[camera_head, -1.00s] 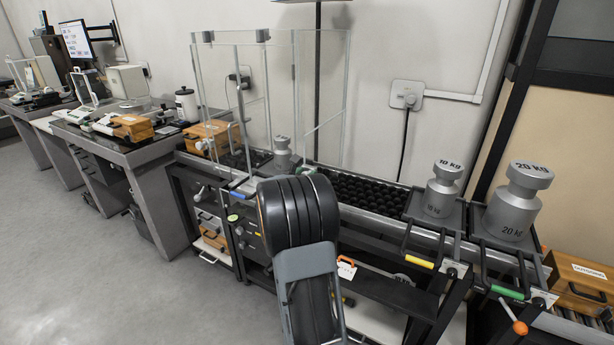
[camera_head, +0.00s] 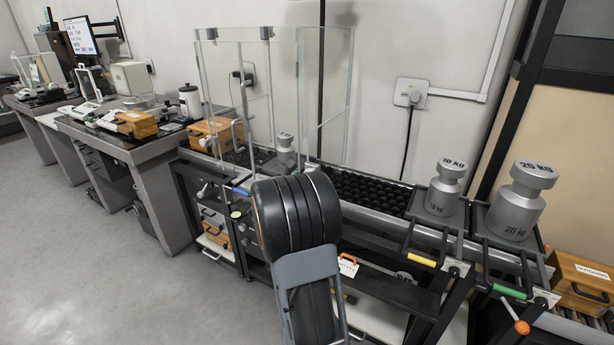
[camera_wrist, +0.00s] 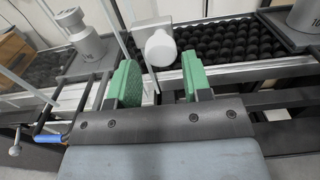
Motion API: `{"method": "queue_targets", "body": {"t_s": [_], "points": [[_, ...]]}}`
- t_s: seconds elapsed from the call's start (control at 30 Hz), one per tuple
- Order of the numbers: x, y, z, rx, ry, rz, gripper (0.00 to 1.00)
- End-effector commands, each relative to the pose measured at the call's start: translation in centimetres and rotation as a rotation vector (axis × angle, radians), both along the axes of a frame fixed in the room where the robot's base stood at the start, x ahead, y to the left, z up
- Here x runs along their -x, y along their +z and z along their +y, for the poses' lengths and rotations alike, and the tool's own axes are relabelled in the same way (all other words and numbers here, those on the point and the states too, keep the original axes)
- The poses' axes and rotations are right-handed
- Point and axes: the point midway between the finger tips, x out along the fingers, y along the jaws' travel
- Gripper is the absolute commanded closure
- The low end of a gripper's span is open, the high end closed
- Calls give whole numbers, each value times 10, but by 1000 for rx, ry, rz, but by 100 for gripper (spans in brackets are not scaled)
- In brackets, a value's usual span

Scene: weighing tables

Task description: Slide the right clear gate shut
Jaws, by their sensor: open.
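The clear enclosure stands on the roller bench, and its right clear gate (camera_head: 338,75) is a tall upright transparent panel on the right side. How far it stands open I cannot tell. In the wrist view, a pale rounded knob (camera_wrist: 160,48) on a light block is ahead of my gripper (camera_wrist: 158,62), in line with the gap between its green fingers. The fingers are open, and I see no contact with the knob.
A small weight (camera_head: 285,150) stands inside the enclosure. To the right are black rollers (camera_head: 370,190), a 10 kg weight (camera_head: 442,190) and a 20 kg weight (camera_head: 517,200). A blue-ended handle (camera_wrist: 47,138) is left of my gripper. The floor (camera_head: 120,270) is clear.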

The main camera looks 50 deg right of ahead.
Motion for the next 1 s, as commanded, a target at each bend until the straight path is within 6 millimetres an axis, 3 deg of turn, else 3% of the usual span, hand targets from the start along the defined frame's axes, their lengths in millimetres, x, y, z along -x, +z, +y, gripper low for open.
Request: {"method": "queue_targets", "body": {"t_s": [0.2,0.43,0.63,1.0], "points": [[10,1,46,-1,5,0,55],[18,0,81,-2,4,1,55],[22,0,95,-2,2,1,55],[23,-1,98,-2,1,1,55]]}}
